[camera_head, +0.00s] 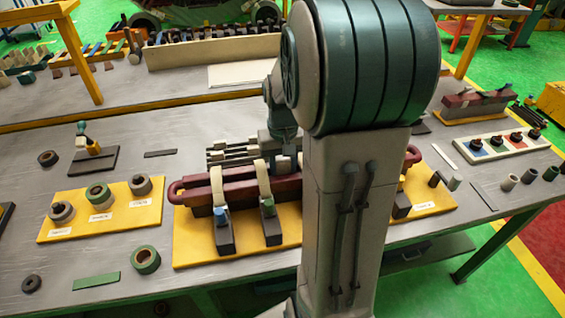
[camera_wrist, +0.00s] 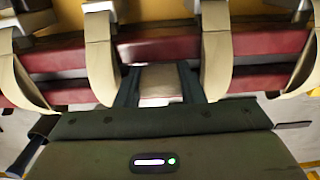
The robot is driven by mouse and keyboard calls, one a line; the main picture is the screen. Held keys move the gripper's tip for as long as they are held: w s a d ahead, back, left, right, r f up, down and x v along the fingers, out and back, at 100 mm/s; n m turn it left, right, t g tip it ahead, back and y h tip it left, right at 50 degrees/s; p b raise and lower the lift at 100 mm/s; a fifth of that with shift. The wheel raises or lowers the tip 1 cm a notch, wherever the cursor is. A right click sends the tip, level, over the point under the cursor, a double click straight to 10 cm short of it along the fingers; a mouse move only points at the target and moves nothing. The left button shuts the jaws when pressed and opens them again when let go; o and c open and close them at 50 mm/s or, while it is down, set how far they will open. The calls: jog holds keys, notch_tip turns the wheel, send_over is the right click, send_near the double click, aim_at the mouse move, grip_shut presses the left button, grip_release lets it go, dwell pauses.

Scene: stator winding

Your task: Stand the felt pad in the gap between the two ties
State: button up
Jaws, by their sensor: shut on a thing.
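Cream ties wrap the dark red coil bars (camera_head: 240,187). In the wrist view the left tie (camera_wrist: 101,62) and right tie (camera_wrist: 216,65) flank a gap, with the red bars (camera_wrist: 160,50) running across behind. My gripper (camera_wrist: 158,72) is shut on the beige-grey felt pad (camera_wrist: 160,82), one dark finger on each side of it. The pad is in line with the gap, apart from both ties sideways; whether it touches the bars I cannot tell. In the head view my gripper (camera_head: 284,148) is over the bars, right of two visible ties (camera_head: 217,186) (camera_head: 262,179); the pad is hidden there.
The coil rests on a yellow board (camera_head: 190,245) with dark clamp blocks in front. A yellow board of tape rolls (camera_head: 60,225) lies left, and a white board of knobs (camera_head: 490,148) right. My arm hides the coil's right half. More ties stand at both sides in the wrist view.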

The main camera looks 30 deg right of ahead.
aim_at(283, 161)
jog(key=shift+f, duration=0.4)
jog(key=o, duration=1.1)
notch_tip(283, 161, up, 14)
jog(key=shift+f, duration=0.1)
